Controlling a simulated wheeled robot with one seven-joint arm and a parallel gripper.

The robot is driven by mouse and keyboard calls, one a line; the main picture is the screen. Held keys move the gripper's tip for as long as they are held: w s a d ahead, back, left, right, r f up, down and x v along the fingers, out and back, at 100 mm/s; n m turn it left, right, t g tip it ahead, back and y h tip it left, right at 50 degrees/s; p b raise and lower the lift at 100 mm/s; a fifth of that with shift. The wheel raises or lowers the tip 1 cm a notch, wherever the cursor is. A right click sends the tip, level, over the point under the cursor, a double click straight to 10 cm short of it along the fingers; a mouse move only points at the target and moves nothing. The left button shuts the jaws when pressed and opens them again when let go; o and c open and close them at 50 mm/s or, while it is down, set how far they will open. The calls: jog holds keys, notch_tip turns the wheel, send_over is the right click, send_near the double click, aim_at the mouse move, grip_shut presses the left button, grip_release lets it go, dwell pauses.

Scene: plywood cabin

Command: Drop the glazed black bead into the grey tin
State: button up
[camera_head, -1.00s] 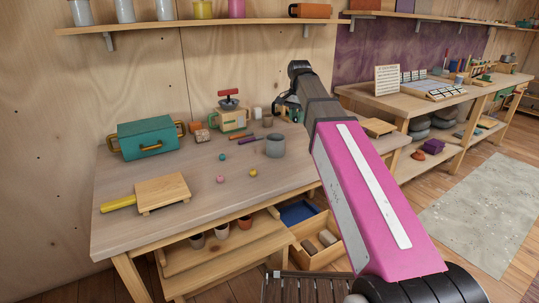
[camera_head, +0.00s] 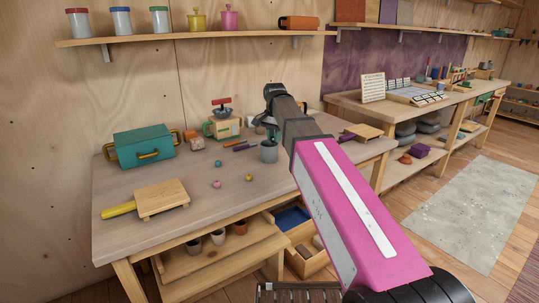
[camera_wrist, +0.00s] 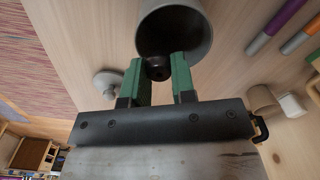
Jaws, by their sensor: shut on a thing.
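The grey tin (camera_head: 268,153) stands upright on the workbench, partly behind my arm. In the wrist view the tin (camera_wrist: 203,40) shows its open mouth and dark inside. My gripper (camera_head: 268,128) is just above the tin. In the wrist view its green fingers (camera_wrist: 157,68) reach over the tin's rim and are shut on the black bead (camera_wrist: 158,72), which sits between the fingertips against the dark opening. How deep the bead hangs relative to the rim is hard to tell.
Three small beads, teal (camera_head: 218,163), pink (camera_head: 216,184) and yellow (camera_head: 249,177), lie loose on the bench left of the tin. Markers (camera_head: 240,147) lie close beside the tin.

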jog(key=shift+f, duration=0.4)
jog(key=o, duration=1)
notch_tip(320, 180, up, 10)
jog(key=shift+r, duration=0.45)
